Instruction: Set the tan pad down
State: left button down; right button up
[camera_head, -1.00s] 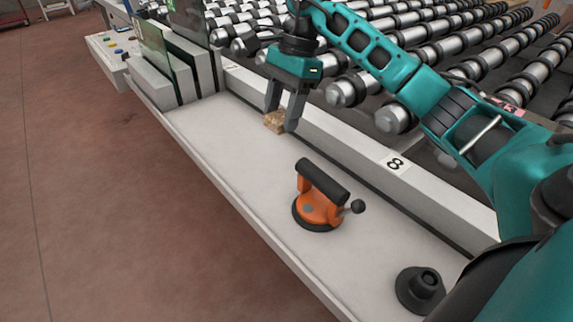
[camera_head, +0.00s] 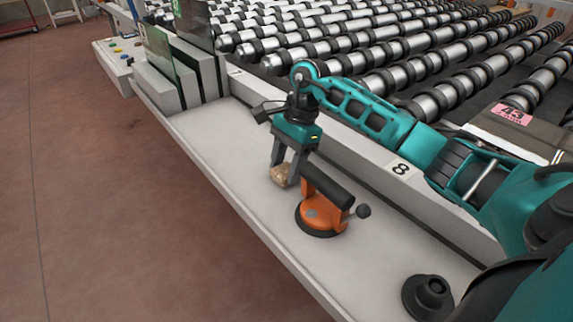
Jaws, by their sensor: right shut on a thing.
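The tan pad (camera_head: 282,176) is a small light-brown block. It is between the fingertips of my right gripper (camera_head: 284,172), which is shut on it. The gripper points down over the pale ledge (camera_head: 222,155), just behind and left of the orange suction lifter. I cannot tell whether the pad touches the ledge. My left gripper is not in view.
The orange suction lifter (camera_head: 317,216) with a black handle stands close to the right gripper. A black knob-topped disc (camera_head: 428,296) lies at the ledge's near right end. Glass panes (camera_head: 159,57) stand in slots at the far left. Rollers (camera_head: 390,50) fill the back.

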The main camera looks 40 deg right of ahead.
jog(key=shift+f, duration=0.2)
jog(key=o, duration=1)
jog(key=shift+r, duration=0.1)
jog(key=shift+r, duration=0.2)
pick_arm(q)
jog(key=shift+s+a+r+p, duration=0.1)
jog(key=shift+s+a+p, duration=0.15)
jog(key=shift+p, duration=0.3)
pick_arm(e)
jog(key=shift+v, duration=5.95)
